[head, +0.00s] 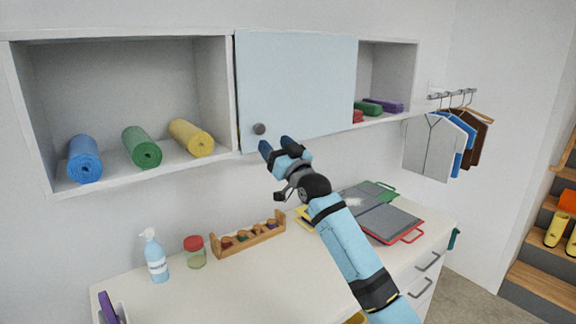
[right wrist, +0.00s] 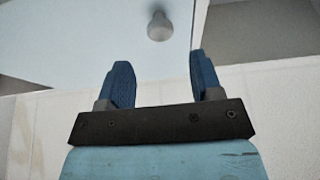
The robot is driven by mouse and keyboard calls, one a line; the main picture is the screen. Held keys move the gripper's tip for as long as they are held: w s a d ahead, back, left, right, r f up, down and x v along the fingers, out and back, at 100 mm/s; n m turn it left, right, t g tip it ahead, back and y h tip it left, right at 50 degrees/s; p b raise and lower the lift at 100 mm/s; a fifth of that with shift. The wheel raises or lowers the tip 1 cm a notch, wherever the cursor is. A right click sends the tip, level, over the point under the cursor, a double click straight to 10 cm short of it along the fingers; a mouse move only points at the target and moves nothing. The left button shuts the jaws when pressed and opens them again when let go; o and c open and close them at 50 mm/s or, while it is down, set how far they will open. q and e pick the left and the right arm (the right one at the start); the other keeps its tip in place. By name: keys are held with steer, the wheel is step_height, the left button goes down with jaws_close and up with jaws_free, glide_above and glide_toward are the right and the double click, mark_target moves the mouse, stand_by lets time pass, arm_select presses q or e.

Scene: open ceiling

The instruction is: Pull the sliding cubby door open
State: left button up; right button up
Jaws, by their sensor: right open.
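The sliding cubby door (head: 297,85) is a pale blue panel on the wall cubby. It covers the middle, with the left compartment and part of the right one uncovered. Its round grey knob (head: 259,128) is near the door's lower left corner. My right gripper (head: 277,147) is open and empty, just below and right of the knob in the head view. In the right wrist view the knob (right wrist: 159,26) is beyond the two blue fingertips, between their lines and apart from them. My left gripper is not in view.
The left compartment holds blue (head: 85,158), green (head: 142,147) and yellow (head: 191,138) rolls. Below, the white counter (head: 270,289) carries a pump bottle (head: 154,256), a red-lidded jar (head: 195,251), a wooden rack (head: 247,238) and folders (head: 388,221). Hangers with clothes (head: 440,140) are at right.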

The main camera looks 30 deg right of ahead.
steer(key=b+v, duration=0.1)
steer(key=v, duration=0.5)
steer(key=shift+s, duration=0.3)
steer(key=shift+f, duration=0.15)
steer(key=s+a+f+g, duration=0.2)
steer(key=s+a+f, duration=0.1)
steer(key=f, duration=0.6)
steer(key=s+a+f+n+g+p, duration=0.1)
steer(key=s+a+f+g, duration=0.15)
steer(key=f, duration=0.65)
steer(key=s+a+f+g, duration=0.1)
steer(key=s+a+f, duration=0.25)
steer(key=f, duration=0.45)
steer(key=s+a+f+g+p, duration=0.1)
steer(key=s+a+f+g, duration=0.2)
steer(key=s+f, duration=0.7)
steer(key=s+a+f+n+g+y, duration=0.1)
steer(key=s+a+f+g, duration=0.2)
steer(key=s+a+f, duration=0.5)
steer(key=s+f, duration=0.2)
steer(key=s, duration=0.6)
steer(key=shift+s+p, duration=0.2)
steer(key=shift+p, duration=0.2)
steer(key=shift+d+f, duration=0.1)
steer(key=shift+d, duration=0.05)
